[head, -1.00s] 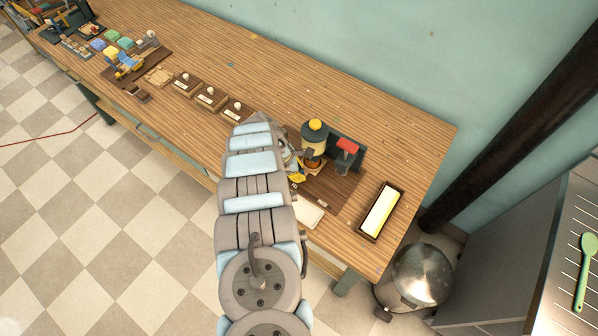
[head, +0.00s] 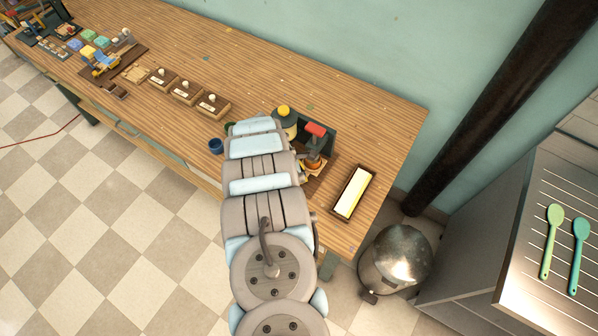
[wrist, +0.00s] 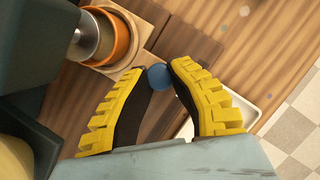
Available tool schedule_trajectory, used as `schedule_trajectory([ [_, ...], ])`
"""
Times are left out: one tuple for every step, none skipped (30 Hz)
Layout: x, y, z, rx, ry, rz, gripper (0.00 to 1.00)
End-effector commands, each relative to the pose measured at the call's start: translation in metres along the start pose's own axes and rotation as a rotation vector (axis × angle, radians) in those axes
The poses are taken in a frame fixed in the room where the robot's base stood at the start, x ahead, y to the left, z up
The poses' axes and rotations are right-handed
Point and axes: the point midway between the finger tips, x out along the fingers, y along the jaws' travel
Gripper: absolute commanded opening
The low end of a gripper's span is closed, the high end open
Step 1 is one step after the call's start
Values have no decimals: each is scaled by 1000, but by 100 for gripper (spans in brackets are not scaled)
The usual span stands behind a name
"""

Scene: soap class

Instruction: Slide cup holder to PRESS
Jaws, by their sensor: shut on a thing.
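The cup holder (wrist: 133,77) is a square wooden block with an orange cup (wrist: 122,38) in it. In the head view the orange cup (head: 312,168) stands in front of and below the red-topped press (head: 315,130). In the wrist view a grey metal plunger (wrist: 88,38) overlaps the cup; I cannot tell whether it touches it. My gripper (wrist: 160,73) has yellow ribbed fingers, shut on a round blue knob (wrist: 158,77) beside the holder's corner. How the knob joins the holder is unclear. My arm hides the gripper in the head view.
A yellow-topped station (head: 284,112) stands left of the press. A long tray with a pale yellow inside (head: 353,193) lies to the right. A dark blue cup (head: 216,146) is near the table's front edge. A white tray (wrist: 232,104) lies near my gripper.

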Motion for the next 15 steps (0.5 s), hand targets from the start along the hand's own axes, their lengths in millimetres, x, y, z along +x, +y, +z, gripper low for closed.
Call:
schedule_trajectory([
  [2,-3,1,2,-1,-6,0],
  [2,-3,1,2,-1,-7,0],
  [2,-3,1,2,-1,-7,0],
  [2,-3,1,2,-1,-7,0],
  [2,-3,1,2,-1,-7,0],
  [2,-3,1,2,-1,-8,28],
  [2,-3,1,2,-1,-8,37],
  [2,-3,1,2,-1,-7,46],
  [2,-3,1,2,-1,-7,54],
  [2,-2,1,2,-1,-7,54],
  [2,-2,1,1,-1,-6,54],
  [2,-2,1,1,-1,-6,54],
  [1,-2,1,1,-1,-6,54],
  [1,-2,1,1,-1,-5,54],
  [1,-2,1,1,-1,-5,54],
])
